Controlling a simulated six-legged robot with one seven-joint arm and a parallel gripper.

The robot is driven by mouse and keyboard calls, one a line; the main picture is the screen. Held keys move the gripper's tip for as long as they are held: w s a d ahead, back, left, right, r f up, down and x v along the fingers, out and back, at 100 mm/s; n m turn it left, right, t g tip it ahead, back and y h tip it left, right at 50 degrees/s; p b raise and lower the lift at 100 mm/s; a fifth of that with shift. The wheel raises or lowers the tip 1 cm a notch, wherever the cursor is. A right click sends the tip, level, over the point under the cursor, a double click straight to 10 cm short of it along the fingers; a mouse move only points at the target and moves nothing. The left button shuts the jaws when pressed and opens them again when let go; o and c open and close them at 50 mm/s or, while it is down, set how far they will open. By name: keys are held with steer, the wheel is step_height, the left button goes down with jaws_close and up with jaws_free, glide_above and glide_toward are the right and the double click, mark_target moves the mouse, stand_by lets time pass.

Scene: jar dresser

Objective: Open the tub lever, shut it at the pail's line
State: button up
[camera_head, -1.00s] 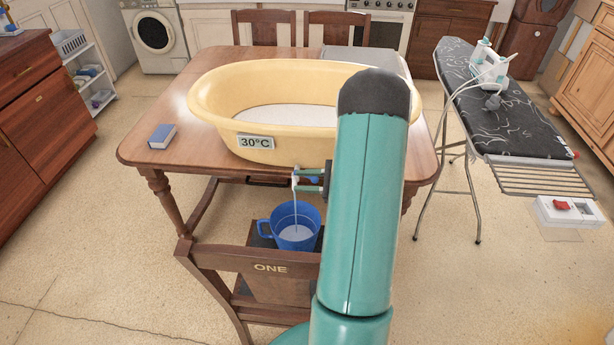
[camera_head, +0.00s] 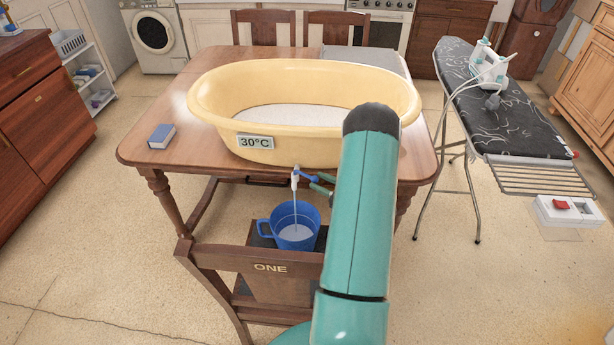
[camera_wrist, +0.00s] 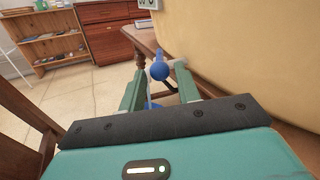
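The yellow tub (camera_head: 205,105) with a 30°C label stands on the table and holds pale water. Its white tap (camera_head: 295,178) hangs at the near side, with a blue lever (camera_head: 306,176) pointing right. A thin stream falls from the tap into the blue pail (camera_head: 270,228) below, which holds pale water. No line on the pail can be made out. My gripper (camera_head: 320,184) is by the lever. In the wrist view my gripper (camera_wrist: 161,78) has its fingers apart, with the lever's round blue knob (camera_wrist: 159,71) between or just beyond the tips; contact cannot be told.
The pail stands on a dark wooden chair (camera_head: 215,260) marked ONE, in front of the wooden table (camera_head: 185,185). A blue book (camera_head: 161,136) lies on the table's left. An ironing board (camera_head: 505,115) with an iron stands at right. The floor at left is clear.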

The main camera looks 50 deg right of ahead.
mark_target(311, 178)
steer(key=shift+x, duration=2.8)
jaws_close()
